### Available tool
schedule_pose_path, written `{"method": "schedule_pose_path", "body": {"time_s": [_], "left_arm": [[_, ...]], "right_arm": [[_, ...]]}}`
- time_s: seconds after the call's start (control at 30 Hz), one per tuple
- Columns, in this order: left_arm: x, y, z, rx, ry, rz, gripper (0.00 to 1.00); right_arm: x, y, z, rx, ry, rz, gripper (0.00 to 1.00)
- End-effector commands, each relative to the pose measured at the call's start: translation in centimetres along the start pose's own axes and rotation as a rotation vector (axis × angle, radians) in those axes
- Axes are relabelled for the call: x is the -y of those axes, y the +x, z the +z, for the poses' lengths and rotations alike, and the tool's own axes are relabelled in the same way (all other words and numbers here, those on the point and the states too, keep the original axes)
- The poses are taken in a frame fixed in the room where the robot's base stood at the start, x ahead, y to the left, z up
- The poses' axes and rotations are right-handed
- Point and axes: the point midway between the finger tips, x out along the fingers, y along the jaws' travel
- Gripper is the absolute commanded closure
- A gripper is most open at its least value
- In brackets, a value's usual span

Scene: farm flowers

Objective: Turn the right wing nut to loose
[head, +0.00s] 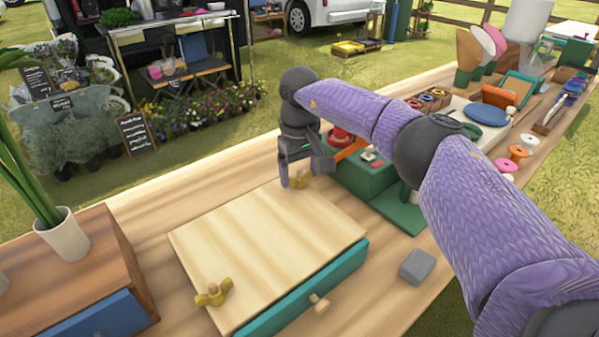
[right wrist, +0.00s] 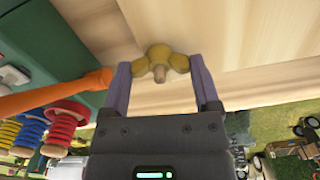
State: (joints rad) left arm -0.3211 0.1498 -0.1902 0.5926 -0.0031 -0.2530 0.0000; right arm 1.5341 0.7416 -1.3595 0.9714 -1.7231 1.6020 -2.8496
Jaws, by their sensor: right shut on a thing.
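A flat wooden press board (head: 270,245) with a teal drawer front (head: 300,295) lies on the table. The right wing nut (head: 300,178) is brass-coloured and sits at the board's far corner. My right gripper (head: 297,172) reaches down over it, and its fingers stand on both sides of the wings. In the right wrist view the wing nut (right wrist: 161,60) sits between the two fingertips (right wrist: 161,76), with a bolt end in its middle. The left wing nut (head: 213,294) sits at the near left corner, untouched. My left gripper does not show.
A green box (head: 365,178) with an orange-handled tool (head: 350,150) stands close to the right of the gripper. A grey block (head: 417,266) lies at the table's right edge. A wooden drawer cabinet (head: 95,260) with a potted plant (head: 65,238) stands at left.

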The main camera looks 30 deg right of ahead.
Motion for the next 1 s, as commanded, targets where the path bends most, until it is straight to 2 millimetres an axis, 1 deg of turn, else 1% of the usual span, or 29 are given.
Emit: {"method": "schedule_pose_path", "body": {"time_s": [0.2, 0.4, 0.67, 0.9, 0.93, 0.97, 1.0], "left_arm": [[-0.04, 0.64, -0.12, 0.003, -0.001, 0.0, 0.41], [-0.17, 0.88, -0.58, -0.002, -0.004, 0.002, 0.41], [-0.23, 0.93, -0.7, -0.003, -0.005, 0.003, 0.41], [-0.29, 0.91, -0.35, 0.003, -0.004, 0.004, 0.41], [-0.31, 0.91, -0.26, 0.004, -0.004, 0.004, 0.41], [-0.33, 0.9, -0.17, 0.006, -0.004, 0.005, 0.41], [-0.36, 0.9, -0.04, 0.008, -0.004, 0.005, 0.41]], "right_arm": [[-0.01, 0.18, 0.03, 0.002, -0.102, 0.0, 0.8], [0.0, 0.13, 0.04, 0.002, -0.154, 0.0, 0.8], [0.01, 0.06, 0.04, 0.002, -0.172, 0.0, 0.8], [0.01, 0.06, 0.03, 0.002, -0.172, 0.0, 0.8], [0.01, 0.06, 0.03, 0.002, -0.172, 0.0, 0.19], [0.01, 0.06, 0.03, 0.002, -0.172, 0.0, 0.12], [0.01, 0.05, 0.03, 0.002, -0.171, 0.0, 0.04]]}}
